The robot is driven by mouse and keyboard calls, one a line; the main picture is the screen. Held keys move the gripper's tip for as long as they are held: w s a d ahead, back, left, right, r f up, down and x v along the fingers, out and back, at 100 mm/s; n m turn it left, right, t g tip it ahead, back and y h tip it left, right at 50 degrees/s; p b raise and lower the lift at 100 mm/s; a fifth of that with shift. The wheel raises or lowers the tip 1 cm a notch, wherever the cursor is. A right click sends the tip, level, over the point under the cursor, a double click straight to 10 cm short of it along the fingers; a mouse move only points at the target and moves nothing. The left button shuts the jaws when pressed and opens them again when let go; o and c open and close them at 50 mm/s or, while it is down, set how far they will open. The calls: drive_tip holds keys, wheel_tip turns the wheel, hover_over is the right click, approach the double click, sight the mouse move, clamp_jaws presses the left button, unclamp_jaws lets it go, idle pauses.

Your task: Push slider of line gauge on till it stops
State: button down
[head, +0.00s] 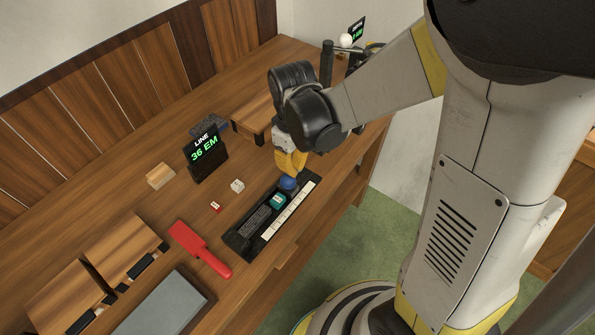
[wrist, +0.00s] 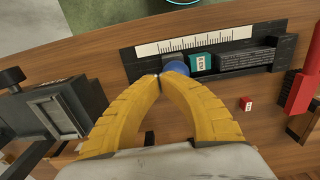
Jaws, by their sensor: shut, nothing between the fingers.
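The line gauge (head: 244,246) is a black tray with a white ruled scale along its near side, lying on the wooden bench. Its teal slider (head: 278,201) sits in the channel with a blue round knob (head: 288,183) beside it. The slider also shows in the wrist view (wrist: 201,63), and the blue knob (wrist: 177,69) is just left of it there. My gripper (head: 290,174) has yellow fingers, shut and empty. In the wrist view the fingertips (wrist: 160,76) meet close to the blue knob's left side; I cannot tell whether they touch it.
A display reading LINE 36 EM (head: 205,150) stands behind the gauge. A red-handled tool (head: 198,248), small white block (head: 237,186), small red block (head: 215,207) and wooden block (head: 160,176) lie on the bench. A grey slab (head: 165,305) is at front left. A dark machine (wrist: 50,108) shows left in the wrist view.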

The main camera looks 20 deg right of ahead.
drive_tip(key=shift+s+a, duration=0.35)
drive_tip(key=shift+a, duration=0.1)
idle(0.7)
drive_tip(key=shift+s+a, duration=0.15)
drive_tip(key=shift+a, duration=0.05)
drive_tip(key=shift+s+a+b, duration=0.15)
drive_tip(key=shift+s+a, duration=0.55)
drive_tip(key=shift+a, duration=0.25)
drive_tip(key=shift+s+a+b, duration=0.15)
drive_tip(key=shift+s+a, duration=0.55)
drive_tip(key=shift+a, duration=0.25)
drive_tip(key=shift+s+a+b, duration=0.15)
drive_tip(key=shift+s+a, duration=0.55)
drive_tip(key=shift+a, duration=0.25)
idle(3.8)
